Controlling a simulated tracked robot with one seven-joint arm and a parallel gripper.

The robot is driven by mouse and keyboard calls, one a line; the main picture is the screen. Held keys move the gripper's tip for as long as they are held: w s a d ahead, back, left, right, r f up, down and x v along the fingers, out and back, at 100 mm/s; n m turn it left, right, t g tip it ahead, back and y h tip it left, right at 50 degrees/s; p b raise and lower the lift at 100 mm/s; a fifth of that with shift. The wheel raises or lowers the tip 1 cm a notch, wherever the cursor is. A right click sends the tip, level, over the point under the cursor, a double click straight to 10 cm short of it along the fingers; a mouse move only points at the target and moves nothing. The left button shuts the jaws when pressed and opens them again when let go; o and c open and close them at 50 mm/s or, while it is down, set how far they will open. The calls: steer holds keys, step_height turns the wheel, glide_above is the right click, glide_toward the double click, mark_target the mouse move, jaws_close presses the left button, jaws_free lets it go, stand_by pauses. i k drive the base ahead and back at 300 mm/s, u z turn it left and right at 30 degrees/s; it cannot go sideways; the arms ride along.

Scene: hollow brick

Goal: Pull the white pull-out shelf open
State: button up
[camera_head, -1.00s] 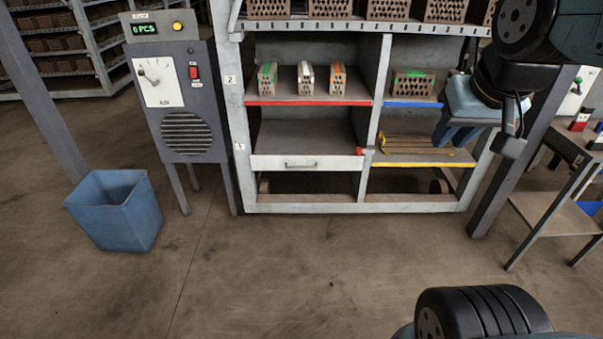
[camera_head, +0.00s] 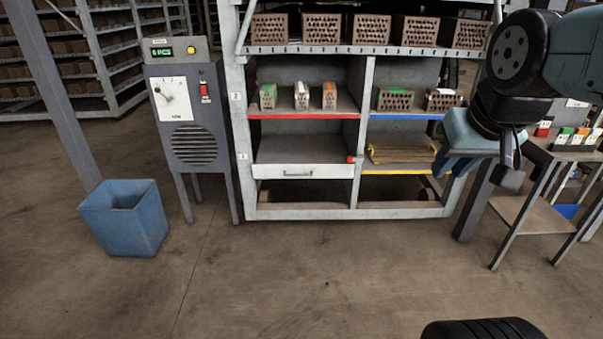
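The white pull-out shelf (camera_head: 330,172) is in the lower left bay of the grey rack. Its white front is flush with the rack, with a small dark handle (camera_head: 298,174) in the middle. My gripper (camera_head: 450,172) is at the right, in front of the rack's right bay, pointing down. It is well to the right of the handle and touches nothing that I can see. Its fingers overlap in this view, so I cannot tell whether they are apart.
Several hollow bricks stand on the red-edged shelf (camera_head: 303,116) and blue-edged shelf (camera_head: 407,116). A blue bin (camera_head: 125,220) and a grey control box (camera_head: 185,120) stand left. A side table (camera_head: 535,212) is at the right. The floor before the rack is clear.

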mark_target(325, 156)
steer(key=z, duration=0.15)
steer(key=i, duration=1.8)
steer(key=u, duration=0.65)
steer(key=k, duration=0.85)
steer(key=u, duration=0.2)
steer(key=i, duration=0.85)
steer(key=z, duration=0.05)
